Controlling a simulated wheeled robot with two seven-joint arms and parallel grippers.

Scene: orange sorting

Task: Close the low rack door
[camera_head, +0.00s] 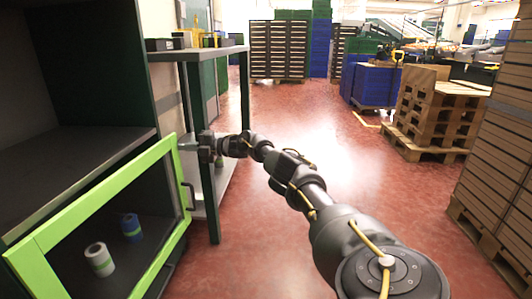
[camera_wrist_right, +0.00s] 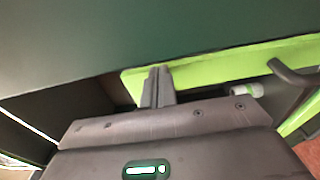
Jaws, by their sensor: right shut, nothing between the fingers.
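The low rack door (camera_head: 95,198) has a bright green frame and a clear pane, at the lower left in the head view. Its top edge runs close to the rack's shelf edge; I cannot tell whether it is fully shut. Its dark handle (camera_head: 190,196) is on the right side. My right gripper (camera_head: 188,143) is shut and empty at the door's upper right corner; contact is unclear. In the right wrist view the closed fingers (camera_wrist_right: 158,86) overlap the green frame (camera_wrist_right: 215,68), with the dark handle (camera_wrist_right: 292,74) to the right. My left gripper is not in view.
Behind the pane lie a white roll (camera_head: 99,259) and a blue roll (camera_head: 131,227). A grey shelf unit (camera_head: 215,160) stands just beyond the rack. Pallets (camera_head: 435,115) and crate stacks (camera_head: 515,130) stand at the right. The red floor (camera_head: 320,150) between is clear.

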